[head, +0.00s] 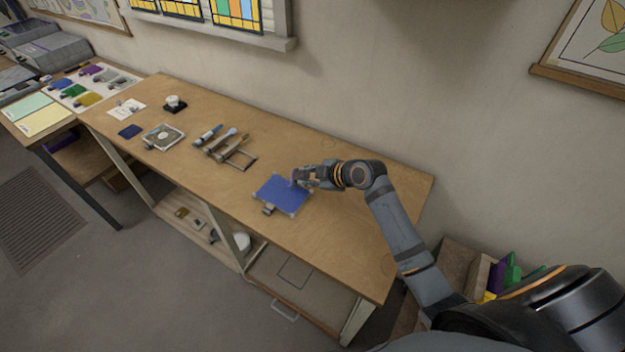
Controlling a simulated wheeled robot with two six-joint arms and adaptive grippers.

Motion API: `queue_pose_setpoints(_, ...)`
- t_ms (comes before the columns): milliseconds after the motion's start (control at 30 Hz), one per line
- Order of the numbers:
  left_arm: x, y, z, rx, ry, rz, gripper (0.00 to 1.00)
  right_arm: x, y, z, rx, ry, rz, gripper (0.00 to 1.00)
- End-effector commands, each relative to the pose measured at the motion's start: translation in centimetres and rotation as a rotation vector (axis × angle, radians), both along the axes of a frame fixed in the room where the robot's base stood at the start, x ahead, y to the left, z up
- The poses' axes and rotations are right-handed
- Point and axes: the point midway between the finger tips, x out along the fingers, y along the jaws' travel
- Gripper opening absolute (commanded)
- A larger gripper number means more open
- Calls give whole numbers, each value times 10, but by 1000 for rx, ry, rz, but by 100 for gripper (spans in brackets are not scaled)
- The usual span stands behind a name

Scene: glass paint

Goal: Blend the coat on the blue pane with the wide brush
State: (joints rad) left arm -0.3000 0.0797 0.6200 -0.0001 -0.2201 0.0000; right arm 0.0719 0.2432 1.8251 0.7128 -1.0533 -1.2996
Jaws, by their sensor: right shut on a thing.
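The blue pane (278,196) lies flat on the wooden table, right of the middle, with a small grey clip-like piece at its front edge. My right gripper (299,179) is low over the pane's back right corner. It is shut on what seems to be the wide brush, which is mostly hidden by the fingers. I cannot tell whether the bristles touch the coat. My left gripper is not in view.
A brush rest (236,158) with brushes stands left of the pane. Further left are a square plate (163,137), a dark blue square (130,131) and a small jar (175,103). The table (345,200) is bare right of the pane, with the wall behind.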

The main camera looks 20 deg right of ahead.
Motion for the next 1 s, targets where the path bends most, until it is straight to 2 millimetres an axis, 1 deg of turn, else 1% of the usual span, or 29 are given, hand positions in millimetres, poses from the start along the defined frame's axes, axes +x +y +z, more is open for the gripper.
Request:
queue_pose_setpoints(133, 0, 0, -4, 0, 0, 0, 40, 9, 7, 0, 2, -1, 0, 0)
queue_pose_setpoints(467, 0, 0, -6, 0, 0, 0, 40, 14, 11, 0, 1, -1, -1, 0)
queue_pose_setpoints(800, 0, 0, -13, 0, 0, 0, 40, 36, 28, 1, 1, -2, 1, 0)
queue_pose_setpoints(1000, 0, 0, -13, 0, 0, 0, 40, 38, 30, 1, 1, -1, 0, 0)
